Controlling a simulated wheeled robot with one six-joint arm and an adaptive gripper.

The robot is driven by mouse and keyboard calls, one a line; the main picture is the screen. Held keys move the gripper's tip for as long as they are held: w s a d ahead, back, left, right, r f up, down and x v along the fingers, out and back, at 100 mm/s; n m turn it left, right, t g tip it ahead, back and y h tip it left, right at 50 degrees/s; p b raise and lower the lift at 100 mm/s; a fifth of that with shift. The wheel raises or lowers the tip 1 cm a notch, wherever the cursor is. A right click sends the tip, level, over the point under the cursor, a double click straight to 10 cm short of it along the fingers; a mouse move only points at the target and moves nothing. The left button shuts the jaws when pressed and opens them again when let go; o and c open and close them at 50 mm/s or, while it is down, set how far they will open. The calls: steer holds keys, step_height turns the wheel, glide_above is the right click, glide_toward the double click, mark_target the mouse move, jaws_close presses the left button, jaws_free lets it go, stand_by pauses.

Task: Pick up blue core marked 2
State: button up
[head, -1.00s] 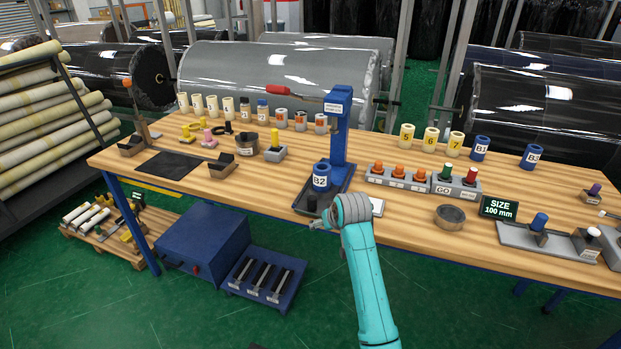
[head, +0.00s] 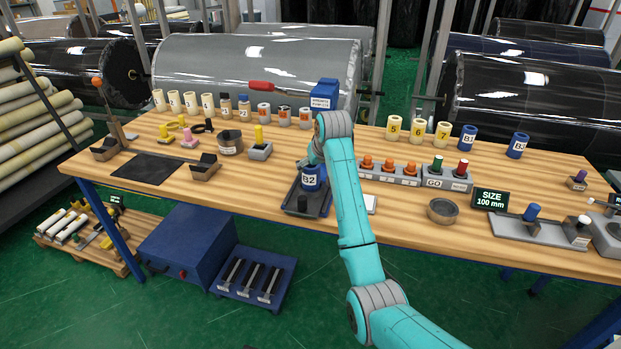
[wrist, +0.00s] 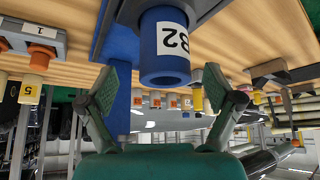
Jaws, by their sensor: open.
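The blue core marked B2 (head: 311,182) stands upright on the dark tray (head: 320,208) of the blue press (head: 323,97). In the wrist view, which is upside down, the core (wrist: 164,62) shows its B2 label and open end close ahead. My gripper (wrist: 160,88) is open and empty, its two fingers on either side of the core's end in the picture. In the head view my gripper (head: 315,158) is just above the core, and my arm hides much of the press post.
Blue cores B1 (head: 467,137) and B3 (head: 517,145) stand to the right behind the button boxes (head: 388,174). Yellow cores (head: 418,131) stand beside them. A grey ring (head: 443,211) and a size display (head: 491,199) are at the front right. A red-handled tool (head: 262,85) sticks out left from the press.

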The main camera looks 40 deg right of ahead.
steer(key=shift+a+x, duration=0.15)
steer(key=shift+x, duration=1.3)
steer(key=shift+a+x, duration=0.15)
steer(key=shift+x, duration=1.3)
steer(key=shift+s, duration=0.1)
steer(key=c, duration=1.3)
steer(key=shift+c, duration=0.2)
